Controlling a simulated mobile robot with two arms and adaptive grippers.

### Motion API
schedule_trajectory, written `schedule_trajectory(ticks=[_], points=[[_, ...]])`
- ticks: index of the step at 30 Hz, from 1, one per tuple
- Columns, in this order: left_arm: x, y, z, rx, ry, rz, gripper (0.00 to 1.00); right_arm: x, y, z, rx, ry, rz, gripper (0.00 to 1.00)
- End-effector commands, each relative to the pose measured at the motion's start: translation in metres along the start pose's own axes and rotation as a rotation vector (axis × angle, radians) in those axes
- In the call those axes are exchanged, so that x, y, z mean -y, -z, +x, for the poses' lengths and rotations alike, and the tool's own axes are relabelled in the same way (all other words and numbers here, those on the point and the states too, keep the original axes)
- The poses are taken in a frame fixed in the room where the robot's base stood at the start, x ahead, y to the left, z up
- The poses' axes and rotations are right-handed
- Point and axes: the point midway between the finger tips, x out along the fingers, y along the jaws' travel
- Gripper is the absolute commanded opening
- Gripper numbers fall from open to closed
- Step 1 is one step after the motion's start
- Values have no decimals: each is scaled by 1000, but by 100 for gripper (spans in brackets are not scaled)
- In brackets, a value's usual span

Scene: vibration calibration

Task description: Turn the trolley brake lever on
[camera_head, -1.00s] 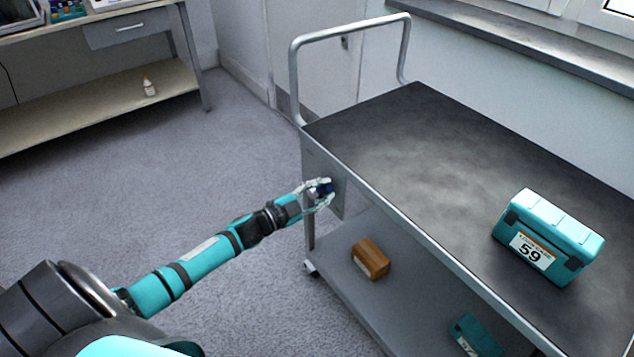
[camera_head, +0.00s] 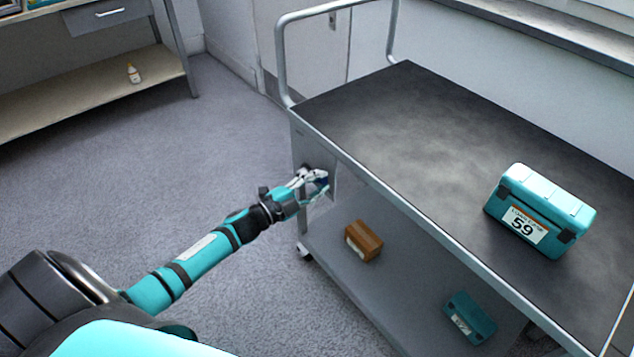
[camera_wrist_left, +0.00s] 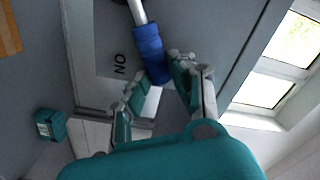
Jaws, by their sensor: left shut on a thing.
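The grey trolley (camera_head: 372,180) stands at right with a dark top. The brake lever has a blue grip (camera_wrist_left: 151,54) on a pale metal shaft (camera_wrist_left: 138,12). The lever is at the trolley's near left end panel, where the blue grip (camera_head: 323,183) shows only in part behind the fingers. My left gripper (camera_head: 317,184) is shut on the blue grip. In the left wrist view its fingers (camera_wrist_left: 158,80) lie on either side of the grip's end. A plate beside the lever carries the letters O and N (camera_wrist_left: 120,63). My right gripper is not in view.
A teal case marked 59 (camera_head: 541,211) stands on the trolley top. A brown box (camera_head: 364,241) and another teal case (camera_head: 470,318) lie on the lower shelf. A bench (camera_head: 90,90) with a small bottle (camera_head: 134,74) stands at back left. The floor between is clear.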

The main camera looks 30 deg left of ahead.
Motion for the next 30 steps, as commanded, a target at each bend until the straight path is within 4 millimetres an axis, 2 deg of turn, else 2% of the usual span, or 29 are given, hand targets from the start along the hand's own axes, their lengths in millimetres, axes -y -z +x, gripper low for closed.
schedule_trajectory(ticks=[2,3,8,16,20,30], points=[[-3,0,-1,-1,-5,4,0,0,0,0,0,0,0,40],[-3,0,-1,-1,-5,4,25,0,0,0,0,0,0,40],[-2,0,0,-1,-4,3,46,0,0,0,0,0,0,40],[-1,0,-1,0,-3,2,46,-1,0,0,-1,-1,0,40],[-2,-1,-11,2,-5,2,46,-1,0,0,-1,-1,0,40],[-3,0,-81,2,-7,2,46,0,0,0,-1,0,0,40]])
